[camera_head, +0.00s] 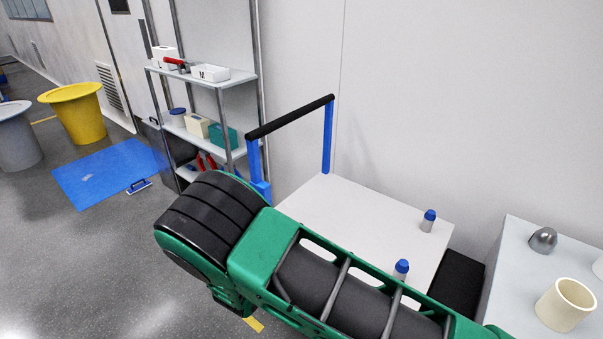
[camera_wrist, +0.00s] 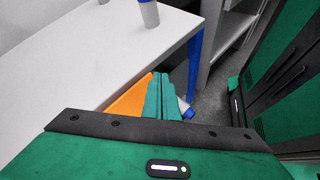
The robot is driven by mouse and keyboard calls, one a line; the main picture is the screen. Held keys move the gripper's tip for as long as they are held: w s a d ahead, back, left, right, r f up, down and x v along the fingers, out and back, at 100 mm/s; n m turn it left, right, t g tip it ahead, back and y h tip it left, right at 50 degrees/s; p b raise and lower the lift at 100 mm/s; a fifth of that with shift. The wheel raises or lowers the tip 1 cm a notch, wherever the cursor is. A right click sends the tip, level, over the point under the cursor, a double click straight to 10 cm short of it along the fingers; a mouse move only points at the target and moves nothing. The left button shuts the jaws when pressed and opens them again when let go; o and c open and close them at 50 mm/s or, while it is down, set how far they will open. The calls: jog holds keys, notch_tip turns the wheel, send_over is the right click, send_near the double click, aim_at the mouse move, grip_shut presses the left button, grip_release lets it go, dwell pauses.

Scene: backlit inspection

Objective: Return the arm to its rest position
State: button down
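My gripper (camera_wrist: 160,80) shows in the wrist view as two teal fingers close together, with nothing visible between their tips. It points down past the edge of the white cart top (camera_wrist: 75,60), below and beside it. In the head view my green and black arm stretches across the foreground in front of the cart (camera_head: 345,205). The gripper itself is hidden or out of view there.
An orange surface (camera_wrist: 130,100) lies beside the fingers. A shelf rack (camera_head: 225,80) stands behind; a pale table (camera_head: 520,260) holds a cream cup (camera_head: 565,304).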

jog(key=s+d+r+m+g+y, duration=0.3)
jog(key=d+r+m+g+y, duration=0.35)
jog(key=d+r+m, duration=1.1)
jog(key=s+d+r+m+t+y, duration=0.1)
jog(key=s+d+r+m+y, duration=0.1)
jog(key=s+d+r, duration=0.4)
jog(key=s+d+r+m+t+y, duration=0.2)
jog(key=s+d+r, duration=0.5)
jog(key=s, duration=0.6)
notch_tip(320, 180, up, 2)
jog(key=shift+d+m+y, duration=0.3)
jog(key=shift+m+y, duration=0.15)
jog(key=shift+m, duration=0.5)
jog(key=shift+t, duration=0.25)
jog(key=shift+w+f, duration=0.25)
jog(key=shift+w, duration=0.3)
